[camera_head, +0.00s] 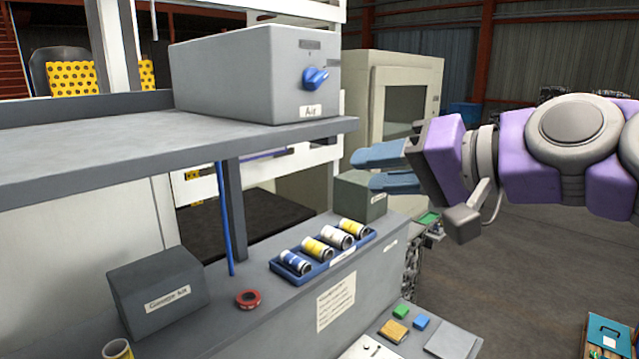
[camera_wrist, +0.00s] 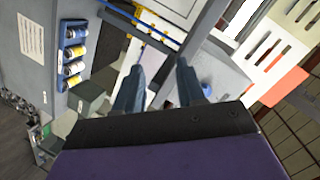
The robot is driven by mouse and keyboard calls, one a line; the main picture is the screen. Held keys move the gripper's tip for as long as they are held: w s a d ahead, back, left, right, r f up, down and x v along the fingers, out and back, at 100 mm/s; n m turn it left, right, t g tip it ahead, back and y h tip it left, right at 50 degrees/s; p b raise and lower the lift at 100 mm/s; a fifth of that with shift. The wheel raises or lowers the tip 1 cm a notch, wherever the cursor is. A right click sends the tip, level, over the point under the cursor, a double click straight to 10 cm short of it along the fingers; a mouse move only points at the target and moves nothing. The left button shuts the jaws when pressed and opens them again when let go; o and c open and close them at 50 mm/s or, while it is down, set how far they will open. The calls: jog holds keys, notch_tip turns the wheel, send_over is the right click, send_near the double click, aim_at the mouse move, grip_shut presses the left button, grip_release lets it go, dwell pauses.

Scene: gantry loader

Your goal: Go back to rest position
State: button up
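My gripper (camera_head: 372,168) is at the end of my purple arm, right of centre in the head view. Its two blue-grey fingers point left and stand apart, with nothing seen between them. In the wrist view my gripper (camera_wrist: 160,85) also shows both fingers spread with a gap. In the head view the fingers appear in front of a pale cabinet and above a small green-grey box (camera_head: 360,196). They appear apart from both.
A grey box labelled Air (camera_head: 235,75), with a blue knob (camera_head: 315,78), stands on a shelf (camera_head: 120,150). Below are a blue tray (camera_head: 318,268) with several cans, a red ring (camera_head: 248,299) and a dark box (camera_head: 158,292). Open floor (camera_head: 540,270) lies at right.

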jog(key=s+a+f+n+g+h+b, duration=0.1)
jog(key=s+a+f+g+h+b, duration=0.15)
jog(key=f, duration=0.85)
jog(key=s+a+f+g+h+b, duration=0.1)
jog(key=s+f+b, duration=0.2)
jog(key=f, duration=0.7)
jog(key=s+a+f+n+g+h+b, duration=0.1)
jog(key=s+f+g+h+b, duration=0.15)
jog(key=f, duration=0.85)
jog(key=s+d+f+g+h+b, duration=0.1)
jog(key=s+d+f+g+b, duration=0.1)
jog(key=s+f, duration=0.3)
jog(key=s+d+f+g+h+b, duration=0.1)
jog(key=s+f, duration=0.5)
jog(key=f, duration=0.6)
jog(key=s+d+f+m+g+h+b, duration=0.1)
jog(key=s+d+f+g+h+b, duration=0.1)
jog(key=s+d+f, duration=0.4)
notch_tip(320, 180, down, 3)
jog(key=h+b, duration=0.1)
jog(key=b, duration=0.1)
jog(key=shift+d+g+b, duration=0.25)
jog(key=shift+g+b, duration=0.05)
jog(key=shift+b, duration=0.05)
jog(key=shift+w+r, duration=0.1)
